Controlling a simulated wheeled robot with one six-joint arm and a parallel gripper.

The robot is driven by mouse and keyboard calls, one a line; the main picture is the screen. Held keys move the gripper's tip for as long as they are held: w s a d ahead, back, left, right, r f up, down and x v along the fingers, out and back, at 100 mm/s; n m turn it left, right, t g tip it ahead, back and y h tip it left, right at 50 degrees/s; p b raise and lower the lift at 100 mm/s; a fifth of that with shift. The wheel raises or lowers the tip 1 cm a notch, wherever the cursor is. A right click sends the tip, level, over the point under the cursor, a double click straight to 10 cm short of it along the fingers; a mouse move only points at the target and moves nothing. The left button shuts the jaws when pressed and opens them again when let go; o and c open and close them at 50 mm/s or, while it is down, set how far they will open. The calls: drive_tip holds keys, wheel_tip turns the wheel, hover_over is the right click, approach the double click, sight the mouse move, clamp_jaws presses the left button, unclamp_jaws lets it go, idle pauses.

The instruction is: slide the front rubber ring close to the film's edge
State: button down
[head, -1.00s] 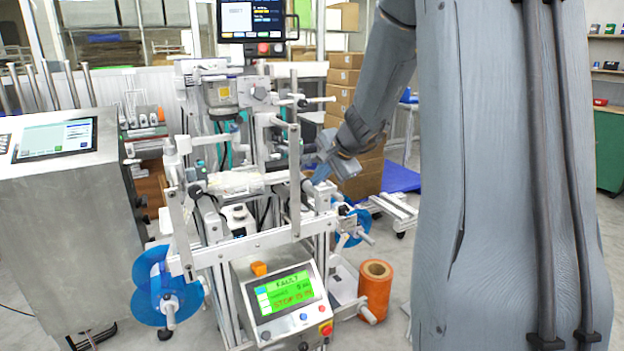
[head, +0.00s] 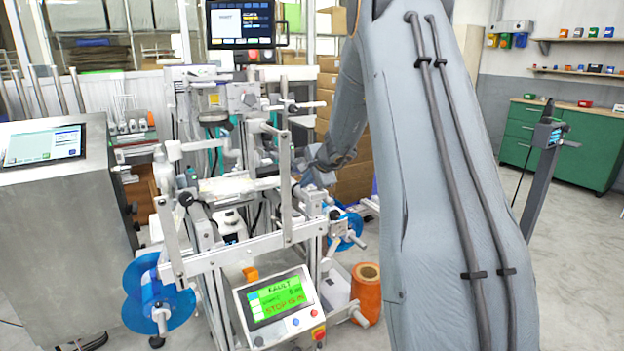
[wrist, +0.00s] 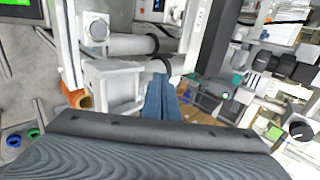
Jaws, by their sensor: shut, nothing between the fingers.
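In the wrist view, two pale rollers lie side by side, and dark rubber rings show near their right ends. One ring (wrist: 153,43) is on the upper roller (wrist: 125,44). The other ring (wrist: 160,66) is on the lower roller (wrist: 130,69), just above my fingertips. My gripper (wrist: 161,80) is shut and empty, its blue fingers together close to this lower ring; I cannot tell if they touch it. In the head view, my gripper (head: 318,180) is at the right end of the machine's rollers. Whitish film (head: 232,186) lies across the machine; its edge is not clear.
The machine's upright bar (head: 286,165) stands just left of my gripper. A control panel (head: 278,302) showing a fault is below. Blue reels (head: 158,300) hang at the lower left. An orange roll (head: 366,290) stands on the right, with stacked cartons (head: 352,180) behind.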

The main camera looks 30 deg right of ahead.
sight(296, 183)
drive_tip(key=shift+w+p, duration=0.4)
drive_tip(key=shift+w, duration=0.6)
drive_tip(key=shift+w+a+p, duration=0.15)
drive_tip(key=shift+w+p, duration=1.05)
drive_tip(key=shift+w, duration=1.05)
